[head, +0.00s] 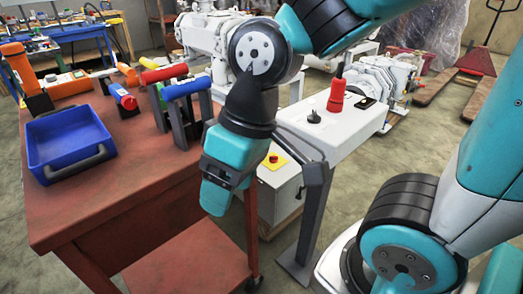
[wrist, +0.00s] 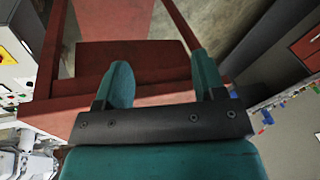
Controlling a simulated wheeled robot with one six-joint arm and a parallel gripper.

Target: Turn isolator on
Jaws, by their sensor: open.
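A red knob on a yellow square plate (head: 272,161), which looks like the isolator, is on the light-coloured cabinet (head: 282,200) right of the red-brown bench. In the wrist view, part of a yellow plate (wrist: 8,56) shows at the top left edge. Whether the knob is on or off cannot be read. My gripper (head: 216,190) hangs left of the yellow plate in the head view, by the bench's edge, not touching the knob. In the wrist view its two teal fingers (wrist: 163,78) are apart with nothing held between them.
The red-brown bench (head: 70,205) holds a blue tray (head: 67,140) and tools in stands (head: 180,90). A white console (head: 345,125) with a red-handled lever (head: 336,96) and a black knob (head: 314,117) stands on a grey post. White machinery (head: 375,78) is behind.

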